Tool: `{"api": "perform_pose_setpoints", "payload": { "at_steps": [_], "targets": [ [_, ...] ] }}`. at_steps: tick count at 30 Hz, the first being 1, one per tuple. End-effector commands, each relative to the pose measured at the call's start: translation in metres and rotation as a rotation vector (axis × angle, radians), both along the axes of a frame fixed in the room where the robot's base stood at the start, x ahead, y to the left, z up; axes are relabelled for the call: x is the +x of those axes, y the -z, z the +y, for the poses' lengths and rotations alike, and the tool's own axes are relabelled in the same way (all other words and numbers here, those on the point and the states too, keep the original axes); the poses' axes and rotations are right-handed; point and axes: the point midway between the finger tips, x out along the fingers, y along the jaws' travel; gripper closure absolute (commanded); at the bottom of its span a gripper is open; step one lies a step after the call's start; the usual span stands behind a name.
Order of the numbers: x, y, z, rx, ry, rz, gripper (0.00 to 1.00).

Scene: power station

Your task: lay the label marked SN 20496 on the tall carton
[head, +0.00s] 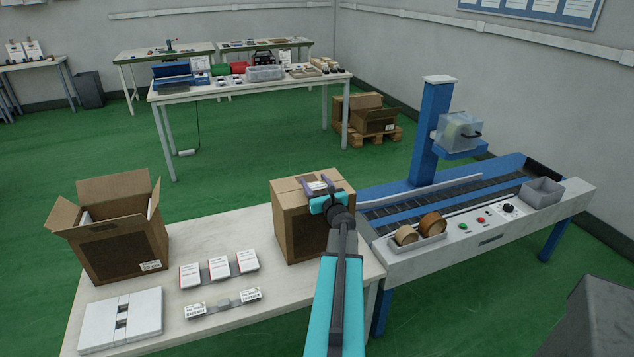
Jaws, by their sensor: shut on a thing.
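The tall carton (290,236) is a closed brown box standing upright near the right end of the white table. My gripper and wrist hide part of the top. Two more labels with barcodes, a left one (195,311) and a right one (251,295), lie on a grey holder.
An open carton (115,240) stands at the table's left. Three white-and-red small boxes (219,268) are in the middle, and a white flat block (121,320) lies front left. To the right is a taping machine (440,165) with tape rolls (432,224) and a grey bin (543,191).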

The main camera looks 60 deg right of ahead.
Motion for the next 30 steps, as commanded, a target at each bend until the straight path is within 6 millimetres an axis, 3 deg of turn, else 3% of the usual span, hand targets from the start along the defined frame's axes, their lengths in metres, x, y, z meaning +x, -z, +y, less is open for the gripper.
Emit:
{"api": "perform_pose_setpoints", "payload": {
  "at_steps": [7,21,22,25,30],
  "targets": [
    [0.0,0.018,0.0,0.0,0.0,0.0,0.67],
    [0.0,0.021,0.0,0.0,0.0,0.0,0.67],
    [0.0,0.021,0.0,0.0,0.0,0.0,0.45],
    [0.0,0.021,0.0,0.0,0.0,0.0,0.28],
    [0.0,0.021,0.0,0.0,0.0,0.0,0.25]
  ]
}}
